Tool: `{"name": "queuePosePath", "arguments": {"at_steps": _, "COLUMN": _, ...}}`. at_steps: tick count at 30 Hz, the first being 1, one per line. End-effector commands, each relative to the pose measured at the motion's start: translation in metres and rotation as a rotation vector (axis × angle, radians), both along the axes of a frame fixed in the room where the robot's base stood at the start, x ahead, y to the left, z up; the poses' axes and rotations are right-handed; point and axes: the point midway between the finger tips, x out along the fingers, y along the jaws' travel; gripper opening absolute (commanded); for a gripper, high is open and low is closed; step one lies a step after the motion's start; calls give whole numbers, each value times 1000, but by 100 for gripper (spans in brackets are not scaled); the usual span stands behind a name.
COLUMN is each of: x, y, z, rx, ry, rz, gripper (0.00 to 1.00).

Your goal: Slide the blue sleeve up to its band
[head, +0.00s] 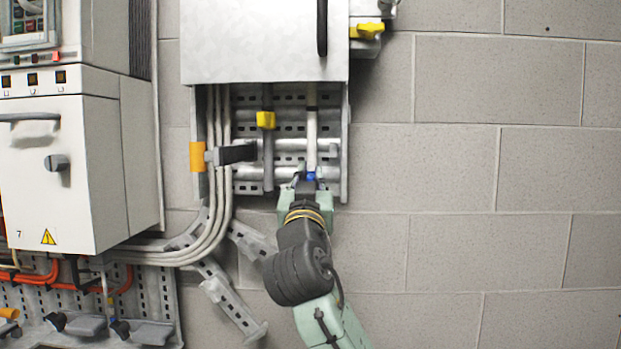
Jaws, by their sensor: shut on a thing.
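The blue sleeve (311,176) is a small piece low on a white upright rod (311,140) beneath the grey metal box. My gripper (309,180) is at the sleeve from below, shut on it, and hides much of it. A small dark band (311,108) shows higher on the same rod, just under the box. A bare stretch of white rod lies between sleeve and band.
A yellow block (265,119) sits on a grey rod to the left. Further left are an orange piece (197,156) and a dark clamp (237,153). The grey box (262,45) overhangs the rods. Block wall at right is clear.

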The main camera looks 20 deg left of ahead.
Motion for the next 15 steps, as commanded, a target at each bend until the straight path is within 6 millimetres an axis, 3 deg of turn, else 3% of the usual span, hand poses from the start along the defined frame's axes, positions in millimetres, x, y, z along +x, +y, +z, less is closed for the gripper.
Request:
{"name": "queuePosePath", "arguments": {"at_steps": 4, "x": 0, "y": 0, "z": 0, "rx": 0, "ry": 0, "rz": -1, "gripper": 0}}
{"name": "queuePosePath", "arguments": {"at_steps": 15, "x": 0, "y": 0, "z": 0, "rx": -1, "ry": 0, "rz": -1, "gripper": 0}}
